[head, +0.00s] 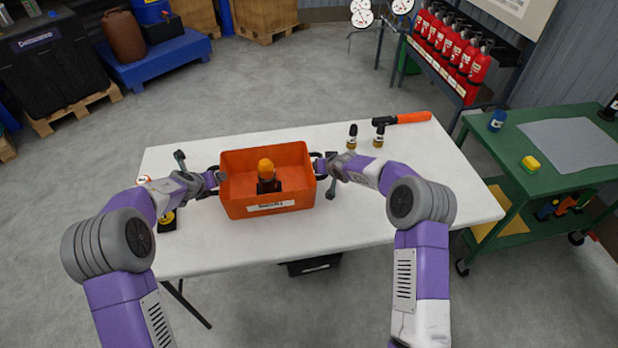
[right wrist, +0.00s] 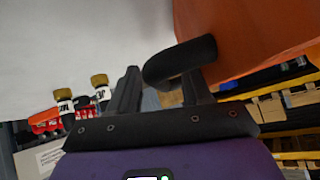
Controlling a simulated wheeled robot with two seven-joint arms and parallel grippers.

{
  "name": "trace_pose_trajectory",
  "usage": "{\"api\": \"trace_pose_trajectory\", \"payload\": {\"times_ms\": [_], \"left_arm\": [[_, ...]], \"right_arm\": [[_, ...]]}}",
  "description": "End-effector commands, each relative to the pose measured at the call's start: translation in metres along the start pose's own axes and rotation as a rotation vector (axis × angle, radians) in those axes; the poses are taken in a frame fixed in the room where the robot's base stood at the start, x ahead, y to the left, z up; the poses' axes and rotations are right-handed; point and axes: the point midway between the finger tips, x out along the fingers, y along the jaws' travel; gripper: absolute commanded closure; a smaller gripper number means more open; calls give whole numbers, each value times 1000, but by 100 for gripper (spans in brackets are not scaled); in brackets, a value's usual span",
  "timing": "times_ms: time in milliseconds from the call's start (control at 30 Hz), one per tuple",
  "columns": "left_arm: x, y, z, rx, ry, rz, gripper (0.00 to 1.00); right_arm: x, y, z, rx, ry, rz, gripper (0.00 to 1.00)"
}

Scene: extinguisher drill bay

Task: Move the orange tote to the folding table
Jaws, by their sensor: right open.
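The orange tote (head: 240,198) sits upright on the white folding table (head: 350,225), near its middle. Inside the tote is an object with an orange round top (head: 265,167) and a dark body. My left gripper (head: 216,180) is at the tote's left handle; its jaws are too small to read. My right gripper (head: 318,166) is at the right end of the tote. In the right wrist view its open fingers (right wrist: 160,92) stand around the black handle (right wrist: 180,62), close beside the tote's orange wall (right wrist: 245,40).
A green cart (head: 560,150) stands to the right. Red extinguishers (head: 455,45) sit on a rack behind.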

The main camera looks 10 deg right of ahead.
Motion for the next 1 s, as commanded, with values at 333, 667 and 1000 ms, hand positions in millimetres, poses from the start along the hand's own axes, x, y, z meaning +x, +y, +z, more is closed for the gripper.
{"api": "trace_pose_trajectory", "payload": {"times_ms": [333, 667, 1000], "left_arm": [[-59, -1, 1, 1, -2, 0, 10], [-69, 0, 0, 0, 0, 0, 10], [-69, 0, 0, 0, 0, 1, 10]], "right_arm": [[0, 0, 0, 0, 0, 0, 51], [-14, -1, -1, -2, 2, -1, 51], [-78, 0, -1, 0, 2, 0, 51]]}}
